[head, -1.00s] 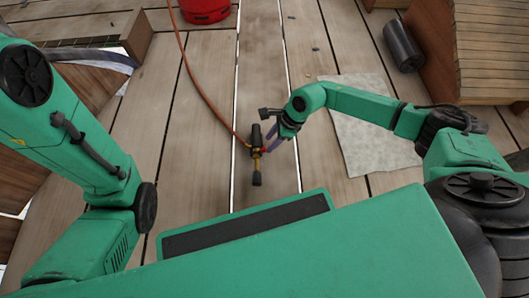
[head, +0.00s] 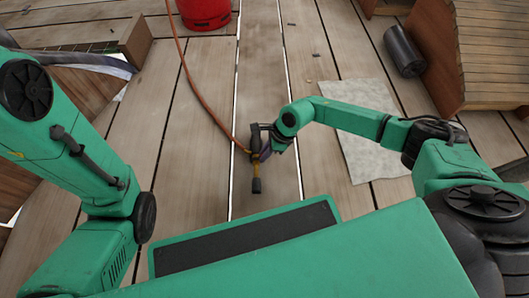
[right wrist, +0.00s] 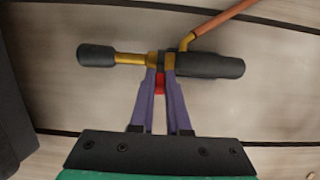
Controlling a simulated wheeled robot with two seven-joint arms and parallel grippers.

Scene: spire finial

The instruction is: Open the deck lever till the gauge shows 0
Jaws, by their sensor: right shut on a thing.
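A torch-like tool with a black grip, a brass neck (head: 256,169) and a black end stands out on the deck in the head view. In the right wrist view its black grip (right wrist: 212,66) lies to the right and its black end (right wrist: 96,55) to the left. My right gripper (head: 266,150) is shut on it where grip and neck meet. Its purple fingers (right wrist: 160,72) have a small red part (right wrist: 160,85) between them. The left arm shows at the left, but its gripper is out of view. No deck lever or gauge can be made out.
An orange hose (head: 190,85) runs from the tool toward a red container (head: 205,12) at the top. A grey mat (head: 365,150), a dark roll (head: 404,52) and a slatted wooden piece (head: 490,55) lie to the right. Bare planks (head: 200,120) lie between.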

